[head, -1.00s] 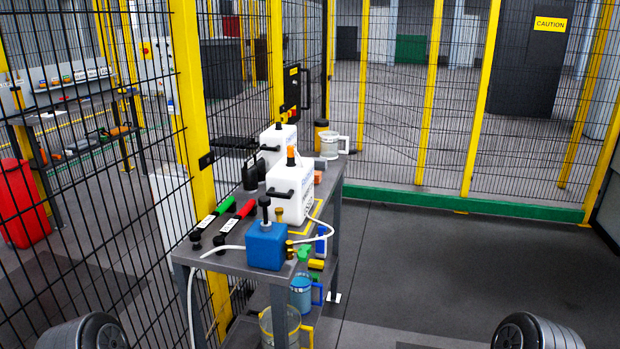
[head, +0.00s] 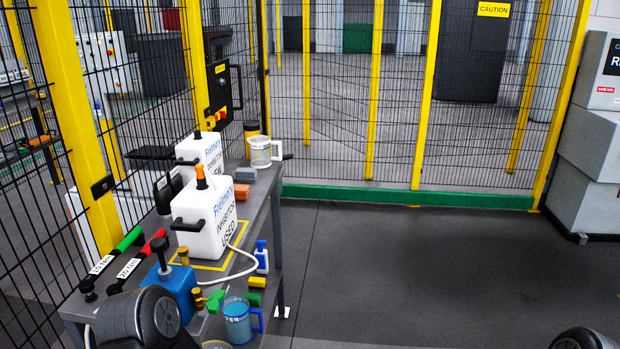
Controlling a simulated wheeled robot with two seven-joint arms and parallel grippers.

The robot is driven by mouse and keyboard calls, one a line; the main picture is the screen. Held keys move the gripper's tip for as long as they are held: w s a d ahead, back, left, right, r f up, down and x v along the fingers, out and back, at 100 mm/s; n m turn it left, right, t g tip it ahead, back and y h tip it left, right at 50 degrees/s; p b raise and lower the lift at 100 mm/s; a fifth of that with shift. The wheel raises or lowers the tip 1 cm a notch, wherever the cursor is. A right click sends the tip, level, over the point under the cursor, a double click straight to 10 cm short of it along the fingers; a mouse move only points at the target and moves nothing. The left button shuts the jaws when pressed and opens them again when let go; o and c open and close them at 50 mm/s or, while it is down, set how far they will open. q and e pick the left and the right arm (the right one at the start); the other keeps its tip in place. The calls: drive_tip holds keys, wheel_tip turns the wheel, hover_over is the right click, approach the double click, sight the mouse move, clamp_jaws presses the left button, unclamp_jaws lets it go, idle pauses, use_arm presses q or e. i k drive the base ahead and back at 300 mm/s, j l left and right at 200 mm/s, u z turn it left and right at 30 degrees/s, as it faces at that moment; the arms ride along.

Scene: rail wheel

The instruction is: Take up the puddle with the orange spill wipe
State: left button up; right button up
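A small orange block (head: 228,192) lies on the grey bench top, near its right edge and behind the white USED container; it may be the folded orange spill wipe, but it is too small to be sure. I cannot make out a puddle on the bench or on the visible floor. Neither gripper is in view. Only dark rounded parts of my own arms show at the bottom left and bottom right corner.
The grey bench (head: 262,212) carries two white containers (head: 205,228), a blue pump can (head: 172,290), torque wrenches (head: 140,262) and a clear jug (head: 262,152). A blue jug (head: 238,320) sits lower. Mesh fence stands left and behind. Dark floor (head: 400,270) right of the bench is clear.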

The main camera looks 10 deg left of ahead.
sight(242, 192)
drive_tip(key=i+l+z, duration=0.1)
drive_tip(key=i, duration=0.45)
drive_tip(key=i+l+z, duration=0.1)
drive_tip(key=i, duration=0.5)
drive_tip(key=i+l+u, duration=0.2)
drive_tip(key=i+u, duration=0.2)
drive_tip(key=i, duration=0.15)
drive_tip(key=i+l+u, duration=0.45)
drive_tip(key=i+j, duration=0.05)
